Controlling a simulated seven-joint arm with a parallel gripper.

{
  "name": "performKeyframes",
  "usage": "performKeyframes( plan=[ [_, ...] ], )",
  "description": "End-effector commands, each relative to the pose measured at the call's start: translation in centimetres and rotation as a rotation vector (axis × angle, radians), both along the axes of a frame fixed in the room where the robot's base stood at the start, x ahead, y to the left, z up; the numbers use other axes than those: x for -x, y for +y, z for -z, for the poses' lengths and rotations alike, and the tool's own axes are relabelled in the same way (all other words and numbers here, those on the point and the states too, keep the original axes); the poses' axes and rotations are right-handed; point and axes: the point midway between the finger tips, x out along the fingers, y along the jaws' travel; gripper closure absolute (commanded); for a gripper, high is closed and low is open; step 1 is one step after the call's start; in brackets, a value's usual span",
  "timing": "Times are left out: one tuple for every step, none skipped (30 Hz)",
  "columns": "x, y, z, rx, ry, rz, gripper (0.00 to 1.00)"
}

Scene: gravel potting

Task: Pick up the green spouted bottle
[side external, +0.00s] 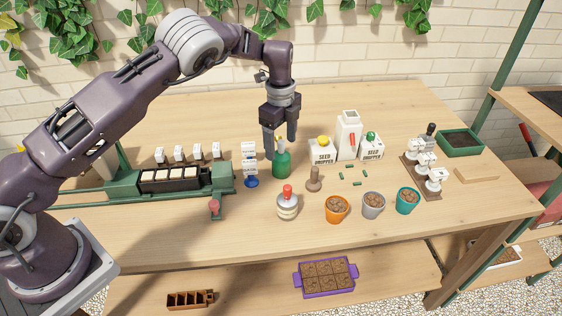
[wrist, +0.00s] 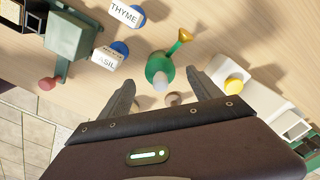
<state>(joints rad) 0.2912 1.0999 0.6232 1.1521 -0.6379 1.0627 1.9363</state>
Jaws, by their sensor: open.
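The green spouted bottle (side external: 282,163) stands upright on the table near the middle in the side view. In the wrist view the bottle (wrist: 158,68) is seen from above, with its green spout and yellow tip pointing to the upper right. My gripper (side external: 280,154) points down above and just behind the bottle in the side view, its fingers apart.
A blue-based label stand (side external: 251,173) is close on the bottle's left. A red-capped bottle (side external: 287,206) and a wooden tamper (side external: 314,180) stand in front. Seed boxes (side external: 322,152) are on the right. Several pots, including an orange one (side external: 337,210), line the front right.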

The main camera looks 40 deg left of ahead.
Motion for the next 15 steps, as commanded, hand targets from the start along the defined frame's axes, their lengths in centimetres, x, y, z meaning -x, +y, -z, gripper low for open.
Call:
performKeyframes(
  plan=[
    [0.1, 0.1, 1.1, -0.002, 0.005, -0.001, 0.27],
    [0.1, 0.2, 1.8, -0.003, 0.006, -0.001, 0.27],
    [0.0, 0.1, 2.4, -0.002, 0.004, -0.001, 0.27],
    [0.0, 0.1, 2.8, -0.002, 0.003, 0.0, 0.27],
    [0.0, 0.1, 3.2, -0.001, 0.003, -0.001, 0.27],
    [0.0, 0.1, 3.5, -0.001, 0.003, -0.001, 0.27],
    [0.0, 0.1, 3.6, -0.001, 0.002, -0.001, 0.27],
    [-0.1, 0.1, 3.7, 0.0, 0.001, -0.002, 0.27],
    [-0.1, 0.1, 3.7, 0.0, 0.001, -0.002, 0.27],
    [-0.1, 0.1, 3.7, 0.0, 0.001, -0.002, 0.27],
    [-0.1, 0.1, 3.6, 0.0, 0.001, -0.002, 0.27],
    [-0.1, 0.1, 3.6, 0.0, 0.001, -0.002, 0.27],
    [-0.1, 0.1, 3.6, 0.0, 0.001, -0.002, 0.28],
    [-0.1, 0.1, 3.6, 0.0, 0.001, -0.002, 0.34],
    [-0.1, 0.1, 3.6, 0.0, 0.001, -0.003, 0.42]
  ],
)
